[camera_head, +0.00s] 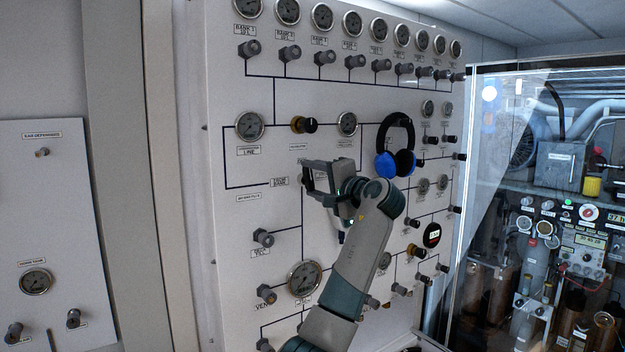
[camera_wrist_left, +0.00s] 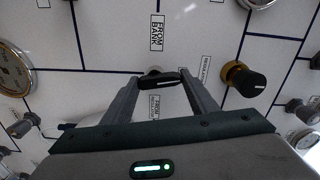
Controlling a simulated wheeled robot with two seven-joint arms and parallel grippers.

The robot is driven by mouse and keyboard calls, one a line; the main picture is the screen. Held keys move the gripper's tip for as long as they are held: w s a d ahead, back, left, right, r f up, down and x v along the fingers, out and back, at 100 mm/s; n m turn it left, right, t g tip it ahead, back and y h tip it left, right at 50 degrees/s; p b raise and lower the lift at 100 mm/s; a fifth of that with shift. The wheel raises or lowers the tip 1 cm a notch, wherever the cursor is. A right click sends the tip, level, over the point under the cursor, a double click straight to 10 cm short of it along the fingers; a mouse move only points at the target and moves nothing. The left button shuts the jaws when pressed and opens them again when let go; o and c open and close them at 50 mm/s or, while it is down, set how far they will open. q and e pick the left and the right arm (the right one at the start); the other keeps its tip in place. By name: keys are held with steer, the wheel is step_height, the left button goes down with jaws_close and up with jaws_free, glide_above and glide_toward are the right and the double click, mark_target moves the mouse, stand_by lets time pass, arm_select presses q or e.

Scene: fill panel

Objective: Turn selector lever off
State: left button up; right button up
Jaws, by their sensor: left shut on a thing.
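The selector lever (camera_wrist_left: 158,80) is a small black handle with a white line on the white panel. In the left wrist view it lies roughly crosswise between the "FROM BANK" label (camera_wrist_left: 157,33) above and another "FROM" label (camera_wrist_left: 155,107) below. My left gripper (camera_wrist_left: 158,78) is shut on it, one finger at each end. In the head view my left gripper (camera_head: 318,180) is at the middle of the panel and hides most of the lever. My right gripper is not in view.
A black knob on a yellow base (camera_wrist_left: 245,80) is close to the right finger in the wrist view. Blue-black headphones (camera_head: 396,160) hang on the panel right of my gripper. Gauges (camera_head: 249,125) and several grey valve knobs (camera_head: 263,238) surround it. A glass pane (camera_head: 480,200) stands at right.

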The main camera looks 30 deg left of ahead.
arm_select(q)
steer(key=shift+w+r+m, duration=0.1)
steer(key=shift+m, duration=1)
steer(key=o, duration=1)
steer(key=shift+w+d, duration=0.1)
steer(key=shift+o, duration=0.2)
steer(key=shift+d, duration=0.1)
steer(key=shift+s+d+f, duration=0.2)
steer(key=shift+s+d, duration=0.1)
steer(key=shift+d, duration=0.2)
steer(key=b+v, duration=0.7)
steer(key=v, duration=0.9)
steer(key=shift+b, duration=0.4)
